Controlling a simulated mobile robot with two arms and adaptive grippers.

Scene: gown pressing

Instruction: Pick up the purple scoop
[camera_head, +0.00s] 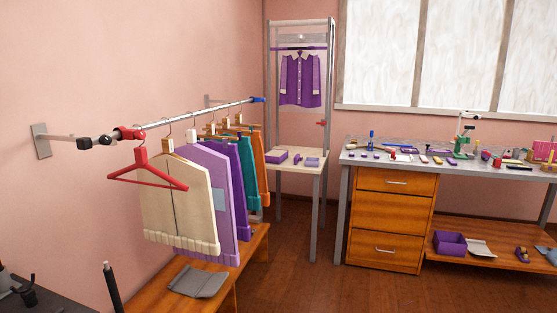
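I cannot clearly make out a purple scoop. Several small purple things show in the head view, too small to tell apart for sure. On the pale side table (296,169) are a purple box (276,155), a small purple piece (297,158) and a purple-grey tray-like piece (312,161). On the low wooden shelf under the workbench are an open purple bin (450,243), a pale scoop-shaped pan (480,248) and a small purple and tan object (522,254). Neither of my grippers can be made out in this view.
A wall rail (190,116) carries garments and a red hanger (147,173) above a wooden bench with a grey pan (198,283). The workbench (350,143) on the right is cluttered. A dark upright rod (112,288) stands front left. Floor between is clear.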

